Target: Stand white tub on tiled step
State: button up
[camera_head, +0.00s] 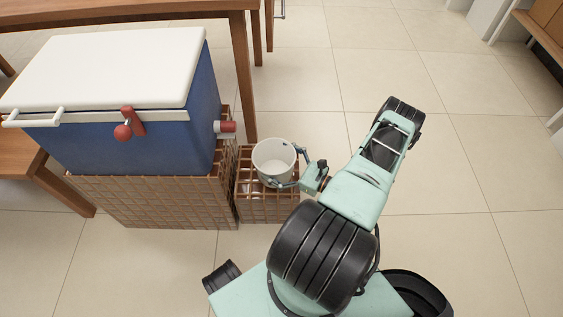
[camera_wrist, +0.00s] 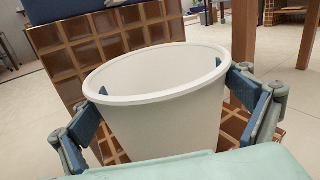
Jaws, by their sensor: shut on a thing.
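The white tub (camera_head: 274,158) is upright and open at the top, over the low tiled step (camera_head: 268,208) in the head view. In the wrist view the tub (camera_wrist: 165,115) fills the middle, tilted slightly in the picture. My gripper (camera_head: 286,168) is shut on it, with blue finger pads (camera_wrist: 240,85) against its two sides. Part of the tiled step (camera_wrist: 236,125) shows behind and below the tub. The tub's base is hidden, so I cannot tell whether it touches the tiles.
A blue cool box (camera_head: 140,140) with a white lid stands on a taller tiled block (camera_head: 150,200) left of the step. Its red and white tap (camera_head: 226,127) juts toward the tub. A wooden table leg (camera_head: 242,75) stands behind. Floor to the right is clear.

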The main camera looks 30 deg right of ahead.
aim_at(257, 152)
jog(key=shift+x, duration=4.25)
jog(key=shift+f, duration=0.4)
jog(key=shift+a, duration=0.1)
jog(key=o, duration=0.9)
jog(key=v, duration=1.2)
